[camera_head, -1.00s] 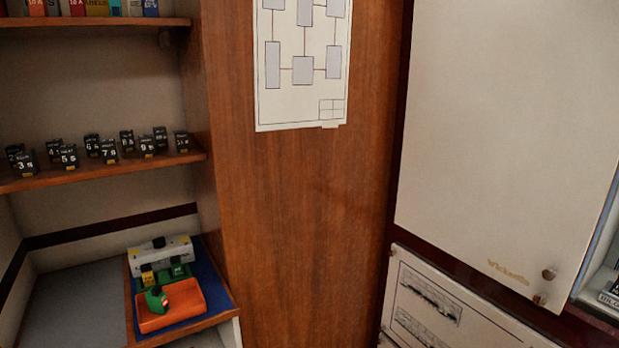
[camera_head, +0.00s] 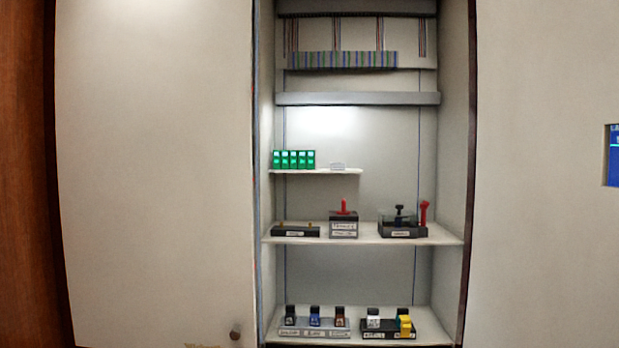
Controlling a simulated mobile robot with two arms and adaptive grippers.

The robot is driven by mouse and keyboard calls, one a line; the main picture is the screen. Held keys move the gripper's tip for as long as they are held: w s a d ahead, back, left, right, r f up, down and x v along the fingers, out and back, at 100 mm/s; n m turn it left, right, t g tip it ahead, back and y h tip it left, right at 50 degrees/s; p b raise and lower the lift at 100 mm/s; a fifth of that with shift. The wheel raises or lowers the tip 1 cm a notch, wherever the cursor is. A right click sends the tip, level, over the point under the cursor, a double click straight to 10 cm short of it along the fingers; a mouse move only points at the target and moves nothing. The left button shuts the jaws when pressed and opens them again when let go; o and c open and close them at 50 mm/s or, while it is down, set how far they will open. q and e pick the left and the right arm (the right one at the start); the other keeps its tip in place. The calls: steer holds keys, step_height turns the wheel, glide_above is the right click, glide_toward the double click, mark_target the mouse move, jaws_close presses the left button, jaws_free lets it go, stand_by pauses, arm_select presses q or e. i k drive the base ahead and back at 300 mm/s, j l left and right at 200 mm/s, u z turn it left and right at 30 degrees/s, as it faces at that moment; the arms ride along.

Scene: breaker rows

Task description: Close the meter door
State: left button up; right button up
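No label in view reads as a meter door, so I cannot tell which panel it is. In the head view a large cream door panel (camera_head: 150,170) fills the left side, with a dark round knob (camera_head: 235,335) near its bottom right corner. Its right edge borders an open cabinet bay (camera_head: 350,135). The bay's shelves and contents are uncovered. The panel's lower edge is mostly cut off by the frame. Neither of my grippers is in view.
The bay holds green blocks (camera_head: 294,160), a box with a red handle (camera_head: 343,222), a dark device with a red lever (camera_head: 403,225), and small labelled modules (camera_head: 314,325) on the bottom shelf. A plain cream panel (camera_head: 545,240) with a blue screen (camera_head: 613,155) stands right. Brown wood (camera_head: 25,170) edges the left.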

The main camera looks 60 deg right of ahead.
mark_target(544, 270)
steer(key=k+l+z, duration=0.15)
steer(key=z, duration=0.65)
steer(key=k+l+z, duration=0.15)
steer(key=l, duration=0.25)
steer(key=k+l+z, duration=0.15)
steer(key=l, duration=0.2)
steer(key=k+l+z, duration=0.2)
steer(key=l, duration=0.25)
steer(key=l+z, duration=0.15)
steer(key=l, duration=0.25)
steer(key=k+l, duration=0.1)
steer(key=l, duration=0.15)
steer(key=k+l, duration=0.1)
steer(key=l, duration=0.2)
